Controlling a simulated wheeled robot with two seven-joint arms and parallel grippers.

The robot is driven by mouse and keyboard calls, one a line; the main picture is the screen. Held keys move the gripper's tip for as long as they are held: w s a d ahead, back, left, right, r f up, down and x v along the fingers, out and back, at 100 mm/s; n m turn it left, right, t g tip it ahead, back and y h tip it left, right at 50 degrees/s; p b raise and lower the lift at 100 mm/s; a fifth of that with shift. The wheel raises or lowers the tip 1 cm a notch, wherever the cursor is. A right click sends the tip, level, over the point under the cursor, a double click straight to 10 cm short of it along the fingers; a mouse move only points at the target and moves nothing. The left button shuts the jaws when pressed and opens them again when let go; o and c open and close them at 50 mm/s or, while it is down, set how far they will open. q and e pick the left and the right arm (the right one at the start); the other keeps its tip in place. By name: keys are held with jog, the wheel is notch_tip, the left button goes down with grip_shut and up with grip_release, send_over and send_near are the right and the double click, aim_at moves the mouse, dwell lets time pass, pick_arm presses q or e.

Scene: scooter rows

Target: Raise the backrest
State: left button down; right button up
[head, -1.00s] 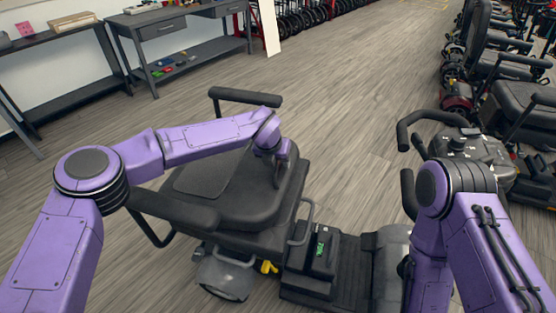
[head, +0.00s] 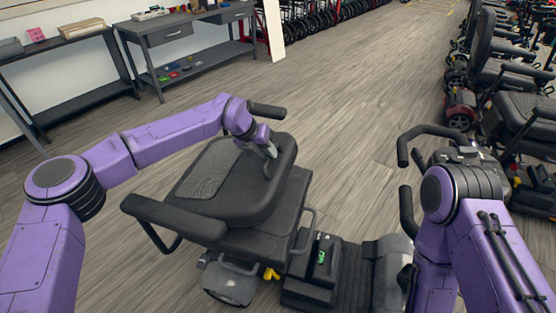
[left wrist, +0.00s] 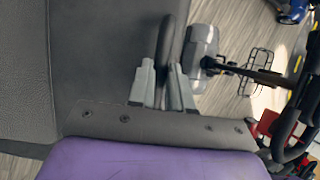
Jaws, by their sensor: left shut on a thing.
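The scooter's black backrest (head: 225,180) is folded forward over the seat (head: 268,225). It is tilted up a little, with a gap along its front side. My left gripper (head: 270,154) is at the backrest's free edge, shut on it. In the left wrist view, the fingers (left wrist: 166,88) close on a dark loop-like part of the backrest (left wrist: 85,60). The exact contact is partly hidden. My right arm shows at the right of the head view, but its gripper is out of view.
Armrests (head: 170,217) flank the seat. The scooter's handlebar (head: 430,132) stands at the right, near my right arm. Other scooters (head: 515,75) line the right side. A grey workbench (head: 190,40) stands at the back left. The floor behind the scooter is clear.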

pick_arm(q)
jog(key=w+a+r+h+p, duration=0.2)
jog(key=a+r, duration=0.6)
jog(key=a, duration=0.1)
jog(key=shift+w+a+r+n, duration=0.25)
jog(key=shift+r+n, duration=0.05)
jog(key=shift+r, duration=0.1)
pick_arm(e)
notch_tip(320, 180, up, 3)
jog(key=shift+f, duration=0.1)
pick_arm(q)
jog(key=c, duration=1.1)
grip_release()
jog(key=shift+f, duration=0.1)
jog(key=shift+o, duration=0.2)
jog(key=shift+a, duration=0.1)
pick_arm(e)
jog(key=shift+a, duration=0.1)
pick_arm(q)
jog(key=b+v, duration=0.1)
jog(key=v, duration=0.9)
jog(key=shift+a+b, duration=0.3)
jog(key=shift+a, duration=0.05)
pick_arm(e)
jog(key=shift+f, duration=0.8)
